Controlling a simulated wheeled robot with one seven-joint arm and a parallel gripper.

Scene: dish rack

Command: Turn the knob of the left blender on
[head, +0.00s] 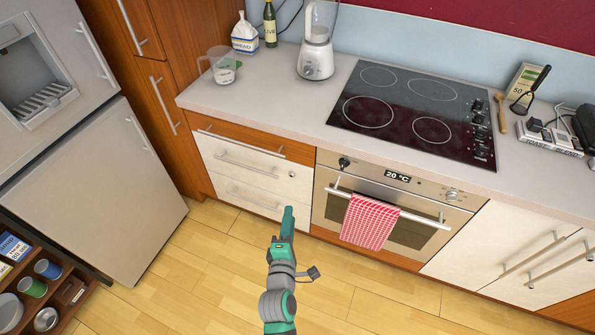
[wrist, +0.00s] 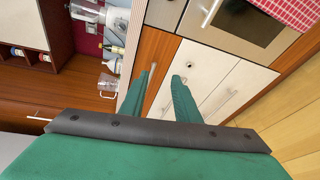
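A white blender (head: 316,58) with a clear jug stands on the counter to the left of the hob. A round knob (head: 309,71) shows on the front of its base. It is the only blender I can make out. The blender also shows, sideways, near the top of the wrist view (wrist: 116,20). My gripper (head: 288,210) is in front of the drawers, below counter height and well apart from the blender. In the wrist view my gripper (wrist: 160,79) has its two green fingers apart with nothing between them.
A red checked towel (head: 370,222) hangs on the oven. The floor (head: 215,270) is clear.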

